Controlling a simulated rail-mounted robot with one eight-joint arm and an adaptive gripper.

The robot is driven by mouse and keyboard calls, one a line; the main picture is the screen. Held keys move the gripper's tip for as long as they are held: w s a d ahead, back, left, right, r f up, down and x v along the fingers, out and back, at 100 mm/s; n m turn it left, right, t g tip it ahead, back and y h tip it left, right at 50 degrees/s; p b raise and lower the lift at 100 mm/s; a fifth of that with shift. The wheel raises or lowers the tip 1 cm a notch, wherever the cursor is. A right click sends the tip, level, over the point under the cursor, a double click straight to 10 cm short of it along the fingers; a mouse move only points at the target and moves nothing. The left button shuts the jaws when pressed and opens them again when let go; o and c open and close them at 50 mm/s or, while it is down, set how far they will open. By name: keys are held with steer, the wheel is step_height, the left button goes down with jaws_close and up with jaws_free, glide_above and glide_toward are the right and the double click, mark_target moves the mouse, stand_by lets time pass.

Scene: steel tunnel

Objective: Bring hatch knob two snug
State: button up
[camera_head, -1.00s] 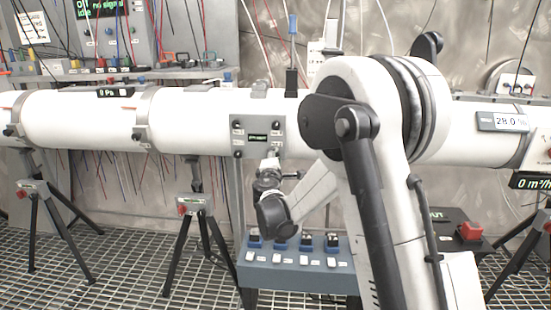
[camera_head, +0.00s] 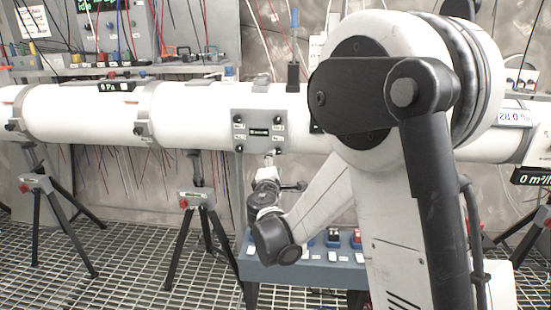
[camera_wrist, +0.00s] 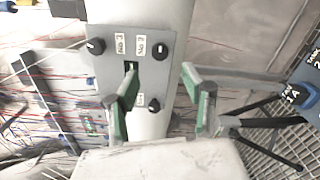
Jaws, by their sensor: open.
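The hatch plate (camera_head: 259,141) is a grey rectangle on the white pipe, with a dark knob near each corner and a small dark display in the middle. It also shows in the wrist view (camera_wrist: 110,70), where three knobs are clear: upper left (camera_wrist: 95,46), upper right (camera_wrist: 160,50) and lower right (camera_wrist: 154,104). The fourth corner is behind my left finger. The small labels are too blurred to tell surely which knob is two. My gripper (camera_wrist: 159,72) is open and empty, its green-padded fingers apart in front of the plate's lower part. In the head view it is just below the plate.
A blue-grey box (camera_head: 300,274) with switches stands below the pipe, partly behind my arm. Black tripods (camera_head: 200,215) stand under the pipe on the grating floor. A shelf with coloured connectors (camera_head: 120,72) runs behind the pipe at left.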

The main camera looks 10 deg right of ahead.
steer(key=shift+v, duration=1.3)
steer(key=s+d+r+m+g+p, duration=0.25)
steer(key=s+d+r+m, duration=0.2)
steer(key=s, duration=0.45)
steer(key=s+d+r+m+g+p, duration=0.2)
steer(key=s+d+r+m+g, duration=0.15)
steer(key=s+d+m, duration=0.35)
steer(key=s+a+m+g+y+p, duration=0.1)
steer(key=s+a+m+g+y, duration=0.1)
steer(key=s, duration=0.9)
steer(key=s+a+f+m+g+y+p, duration=0.1)
steer(key=s+a+m+g+y+p, duration=0.1)
steer(key=s, duration=0.9)
steer(key=a+m+y, duration=0.1)
steer(key=a+m, duration=0.1)
steer(key=a, duration=0.1)
steer(key=shift+s+a+y, duration=0.3)
steer(key=shift+s, duration=0.1)
steer(key=shift+f, duration=0.15)
